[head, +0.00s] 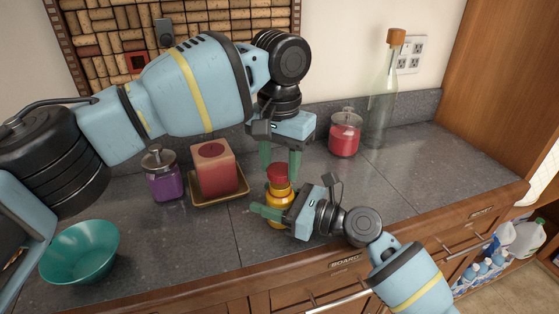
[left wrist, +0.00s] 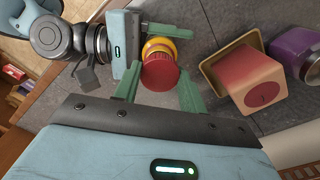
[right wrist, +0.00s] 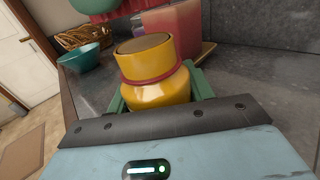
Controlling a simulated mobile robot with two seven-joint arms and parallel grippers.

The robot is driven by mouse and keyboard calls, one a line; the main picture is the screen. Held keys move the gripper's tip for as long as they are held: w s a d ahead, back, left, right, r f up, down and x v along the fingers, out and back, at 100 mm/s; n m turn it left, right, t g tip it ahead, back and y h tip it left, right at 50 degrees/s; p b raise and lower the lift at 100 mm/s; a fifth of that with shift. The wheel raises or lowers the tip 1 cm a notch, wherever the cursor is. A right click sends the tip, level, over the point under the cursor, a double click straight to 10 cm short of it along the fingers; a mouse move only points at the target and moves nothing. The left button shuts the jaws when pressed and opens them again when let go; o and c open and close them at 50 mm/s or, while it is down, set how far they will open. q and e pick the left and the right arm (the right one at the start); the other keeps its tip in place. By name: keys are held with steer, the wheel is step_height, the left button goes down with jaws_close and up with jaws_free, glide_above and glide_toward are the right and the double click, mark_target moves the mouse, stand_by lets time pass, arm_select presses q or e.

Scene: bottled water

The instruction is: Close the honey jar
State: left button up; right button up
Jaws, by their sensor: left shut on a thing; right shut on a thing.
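The honey jar (head: 279,190) is a small yellow jar standing upright near the counter's front. My right gripper (head: 274,207) is shut around its body from the side. In the right wrist view the jar (right wrist: 160,95) has a red band at its neck and a brown, uncovered top. The red lid (head: 277,172) is between the fingers of my left gripper (head: 280,169), which points down and is shut on it. The left wrist view shows the lid (left wrist: 160,76) over the jar. In the right wrist view the lid (right wrist: 110,8) is above the jar's top, with a gap between them.
A pink candle (head: 213,170) on a gold tray (head: 221,200) and a purple jar (head: 163,178) stand left of the honey jar. A teal bowl (head: 80,250) is at far left. A red jar (head: 344,135) and a glass bottle (head: 381,105) stand behind right. The right counter is clear.

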mark_target(280, 203)
arm_select(q)
steer(key=shift+f, duration=0.9)
steer(key=shift+f, duration=0.55)
